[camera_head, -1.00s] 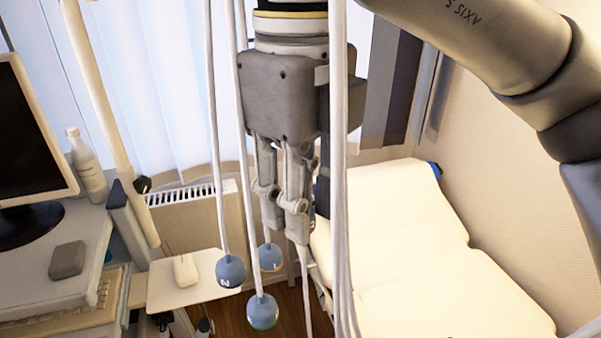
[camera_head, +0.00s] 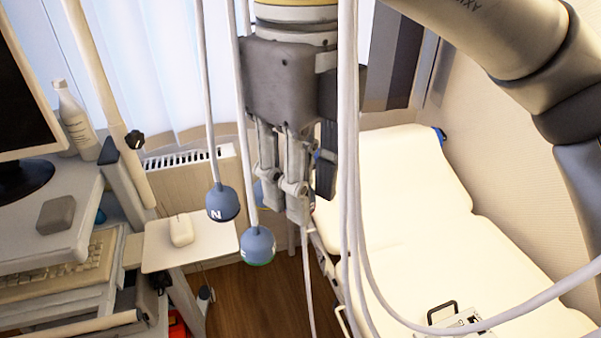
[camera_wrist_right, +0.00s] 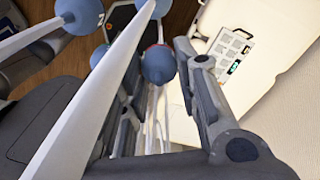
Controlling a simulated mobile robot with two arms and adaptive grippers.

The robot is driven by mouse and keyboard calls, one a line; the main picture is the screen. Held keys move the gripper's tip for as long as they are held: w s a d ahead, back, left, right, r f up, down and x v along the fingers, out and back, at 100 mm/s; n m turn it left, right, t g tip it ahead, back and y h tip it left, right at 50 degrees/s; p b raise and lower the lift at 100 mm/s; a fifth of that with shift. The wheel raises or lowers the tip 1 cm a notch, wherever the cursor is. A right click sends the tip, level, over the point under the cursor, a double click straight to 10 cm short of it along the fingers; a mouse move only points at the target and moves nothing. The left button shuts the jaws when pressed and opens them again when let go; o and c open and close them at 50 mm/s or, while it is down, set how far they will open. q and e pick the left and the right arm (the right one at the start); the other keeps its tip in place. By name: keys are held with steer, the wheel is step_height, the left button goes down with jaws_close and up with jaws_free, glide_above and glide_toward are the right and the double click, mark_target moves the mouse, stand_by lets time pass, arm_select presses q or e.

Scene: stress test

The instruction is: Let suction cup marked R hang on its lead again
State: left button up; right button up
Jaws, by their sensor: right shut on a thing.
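My right gripper (camera_head: 284,207) points down among the hanging leads in the head view. In the right wrist view, its fingers are shut on a blue suction cup (camera_wrist_right: 158,66) with a red ring. I take it for cup R, but no letter shows. This cup is hidden in the head view; a pale lead (camera_head: 307,270) runs down from below the fingertips. Cup N (camera_head: 222,203) and a green-ringed cup (camera_head: 258,246) hang left of the gripper. Another blue cup (camera_head: 258,193) is mostly hidden behind the fingers. My left gripper is out of view.
A cream couch (camera_head: 400,230) lies right of the gripper, with a device (camera_head: 460,322) on it. Several white leads (camera_head: 350,200) hang close to the gripper's right side. A small shelf with a mouse (camera_head: 181,230) and a desk stand at left.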

steer(key=o, duration=0.9)
steer(key=shift+r, duration=0.1)
